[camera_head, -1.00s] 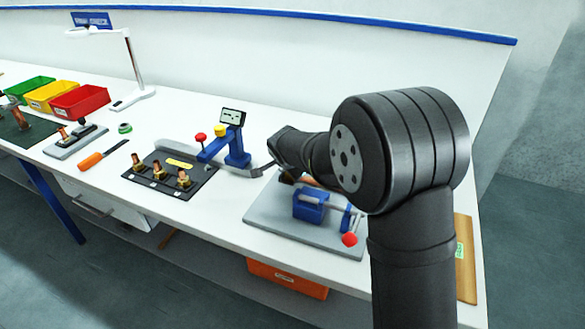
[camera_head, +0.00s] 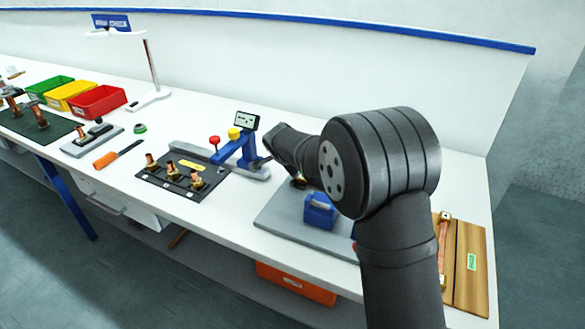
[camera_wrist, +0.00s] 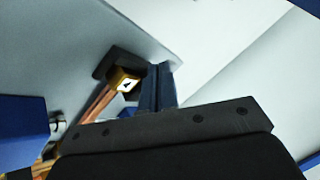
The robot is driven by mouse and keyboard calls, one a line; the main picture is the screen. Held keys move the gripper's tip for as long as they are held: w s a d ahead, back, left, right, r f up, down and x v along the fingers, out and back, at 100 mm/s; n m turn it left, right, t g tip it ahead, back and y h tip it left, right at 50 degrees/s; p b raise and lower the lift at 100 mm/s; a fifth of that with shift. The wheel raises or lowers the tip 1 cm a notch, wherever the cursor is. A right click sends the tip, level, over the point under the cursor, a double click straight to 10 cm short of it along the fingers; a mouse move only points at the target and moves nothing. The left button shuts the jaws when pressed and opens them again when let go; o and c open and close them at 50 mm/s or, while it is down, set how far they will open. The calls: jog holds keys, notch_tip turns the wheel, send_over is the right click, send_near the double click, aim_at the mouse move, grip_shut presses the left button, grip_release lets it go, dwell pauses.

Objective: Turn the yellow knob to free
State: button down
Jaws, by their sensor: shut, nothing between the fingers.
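A yellow knob (camera_head: 234,133) sits on the blue stand (camera_head: 236,153) of a small bench fixture with a display, in the head view. A red knob (camera_head: 214,140) is just left of it. My gripper's fingers (camera_wrist: 158,88) show shut and empty in the wrist view, over a grey plate. They are close beside a brass-coloured end with a white, dark-marked label (camera_wrist: 123,80) on a copper tube; whether they touch it I cannot tell. In the head view my own arm hides the fingertips. The yellow knob cannot be identified in the wrist view.
A grey plate (camera_head: 275,228) with a blue block (camera_head: 320,211) lies below my wrist. A black plate with copper fittings (camera_head: 150,184) and a screwdriver (camera_head: 106,160) are left. Coloured bins (camera_head: 98,103) and a lamp (camera_head: 153,70) stand farther left. A wooden board (camera_head: 471,262) is right.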

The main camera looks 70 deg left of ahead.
jog(key=a+m+t, duration=0.1)
jog(key=m, duration=0.1)
jog(key=a+m+t+h, duration=0.1)
jog(key=shift+w+f+m+h, duration=0.1)
jog(key=shift+w+m+h, duration=0.05)
jog(key=shift+m+h, duration=0.2)
jog(key=shift+w+a+m, duration=0.1)
jog(key=shift+a+m, duration=0.05)
jog(key=shift+m, duration=0.1)
jog(key=shift+w+a, duration=0.45)
jog(key=shift+a, duration=0.3)
jog(key=shift+w+a, duration=0.1)
